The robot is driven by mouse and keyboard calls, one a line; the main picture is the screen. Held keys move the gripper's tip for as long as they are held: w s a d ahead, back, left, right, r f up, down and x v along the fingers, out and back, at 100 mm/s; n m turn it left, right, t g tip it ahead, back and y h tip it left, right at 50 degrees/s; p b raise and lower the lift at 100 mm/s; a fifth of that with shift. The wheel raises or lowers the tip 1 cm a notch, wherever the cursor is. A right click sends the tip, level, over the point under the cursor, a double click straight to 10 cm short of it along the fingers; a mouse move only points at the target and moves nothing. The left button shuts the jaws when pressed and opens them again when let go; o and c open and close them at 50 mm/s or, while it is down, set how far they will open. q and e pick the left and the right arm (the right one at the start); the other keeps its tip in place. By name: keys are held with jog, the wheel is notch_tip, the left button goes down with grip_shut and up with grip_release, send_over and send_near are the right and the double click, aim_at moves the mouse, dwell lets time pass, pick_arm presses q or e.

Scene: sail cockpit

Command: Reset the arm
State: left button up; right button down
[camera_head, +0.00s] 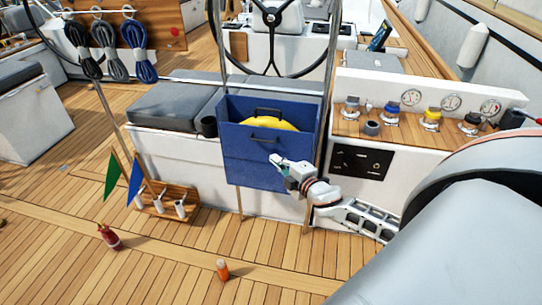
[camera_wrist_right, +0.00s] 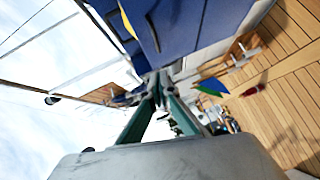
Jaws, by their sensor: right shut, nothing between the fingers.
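My right gripper (camera_head: 287,168) is in front of the lower part of a blue box (camera_head: 240,158) in the head view. Its fingers are shut and hold nothing. In the right wrist view the gripper's fingertips (camera_wrist_right: 157,82) meet close to the blue box (camera_wrist_right: 195,35); I cannot tell whether they touch it. The box is open at the top and has a dark handle on its front. A yellow thing (camera_head: 272,124) with a black handle sits in it. My left gripper is not in view.
A white console (camera_head: 440,90) with gauges and coloured knobs stands right of the box. Grey cushions (camera_head: 170,104) lie to its left. A wooden rack (camera_head: 165,203) holds flags.

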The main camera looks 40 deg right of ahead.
jog(key=shift+s+r, duration=0.1)
jog(key=shift+s, duration=0.25)
jog(key=s+a+f+m+g+y, duration=0.1)
jog(key=s+a+f+m, duration=0.2)
jog(key=s+a+f, duration=0.2)
jog(key=s+a+f+m+g+y, duration=0.1)
jog(key=s+a+f+m, duration=0.3)
jog(key=s+a, duration=0.7)
jog(key=s+a+f+m+g+y, duration=0.2)
jog(key=s+a+f+m+g, duration=0.1)
jog(key=s+a+f, duration=0.4)
jog(key=shift+s+a+f+m, duration=0.3)
jog(key=shift+s+a+m, duration=0.1)
jog(key=shift+s+a, duration=0.4)
